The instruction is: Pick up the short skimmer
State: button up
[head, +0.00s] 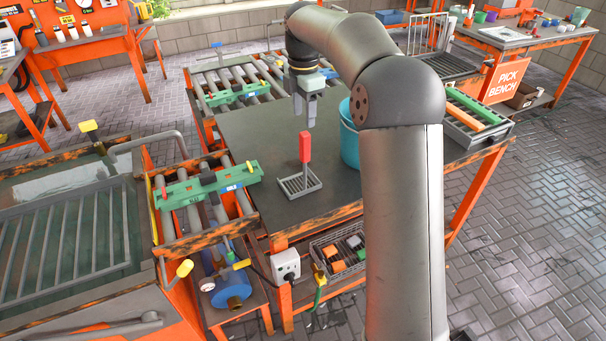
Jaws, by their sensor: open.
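The short skimmer (300,183) is on the dark table top, with a flat grey slotted head lying at the table's front part. Its red handle (305,147) stands upright from the head. My gripper (305,117) points down above the table, with its jaws open and empty. In the picture it is just above the top of the red handle, apart from it. How far it is from the handle in depth is hard to tell from this one view.
A teal bucket (349,135) stands right of the skimmer, partly hidden by my arm. Roller conveyors with green bars (208,185) border the table on the left. A rack with orange and green bars (474,107) is at right. The table top (255,130) left of the skimmer is clear.

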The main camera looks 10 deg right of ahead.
aim_at(305, 133)
notch_tip(305, 133, down, 4)
jog(key=shift+d+f, duration=0.1)
jog(key=f, duration=0.2)
jog(key=s+f+p, duration=0.1)
jog(key=f, duration=0.1)
jog(key=shift+w+f, duration=0.1)
jog(key=shift+f, duration=0.5)
jog(key=shift+r, duration=0.1)
grip_shut()
